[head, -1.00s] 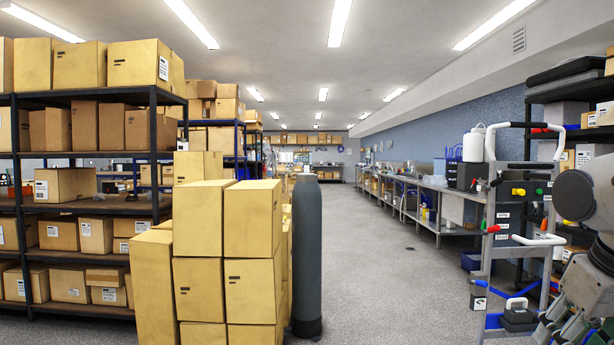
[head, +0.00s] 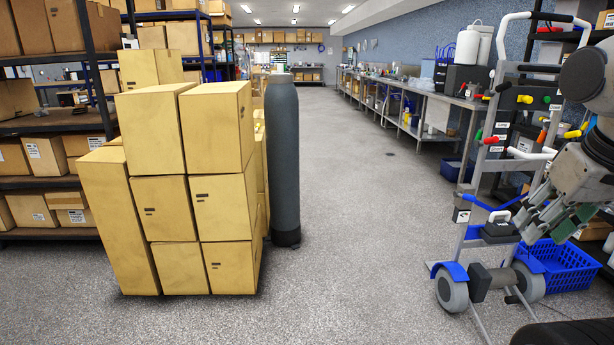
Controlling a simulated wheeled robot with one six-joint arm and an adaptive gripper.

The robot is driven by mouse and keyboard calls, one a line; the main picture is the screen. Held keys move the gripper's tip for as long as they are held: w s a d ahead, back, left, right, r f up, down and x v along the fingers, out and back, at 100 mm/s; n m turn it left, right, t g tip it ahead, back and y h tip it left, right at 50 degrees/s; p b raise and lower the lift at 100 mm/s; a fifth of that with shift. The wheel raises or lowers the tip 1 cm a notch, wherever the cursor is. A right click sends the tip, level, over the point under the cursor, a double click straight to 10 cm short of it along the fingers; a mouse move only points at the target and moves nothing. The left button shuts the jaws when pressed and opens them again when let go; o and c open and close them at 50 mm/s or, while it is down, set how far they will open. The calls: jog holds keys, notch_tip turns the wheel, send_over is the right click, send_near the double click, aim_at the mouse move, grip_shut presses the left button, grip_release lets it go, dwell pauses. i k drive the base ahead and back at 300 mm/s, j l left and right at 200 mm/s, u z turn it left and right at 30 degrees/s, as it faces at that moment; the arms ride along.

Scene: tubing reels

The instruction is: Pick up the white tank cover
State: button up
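I cannot pick out a white tank cover for certain. A tall dark grey cylinder (head: 284,165) with a rounded top stands upright on the floor, just right of a stack of boxes; no white cover shows on it. My gripper (head: 578,215) is at the right edge, in front of a hand cart and away from the cylinder. Its greenish fingers overlap the background, so I cannot tell whether they are open. I see nothing held.
Yellow boxes (head: 218,130) are stacked at centre left, beside dark shelving (head: 93,60). A hand cart (head: 470,245) with blue and white parts stands at right, with a blue basket (head: 560,268) behind it. The grey floor (head: 350,220) between cylinder and cart is clear.

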aim_at(280, 70)
jog(key=i, duration=2.15)
jog(key=l, duration=0.1)
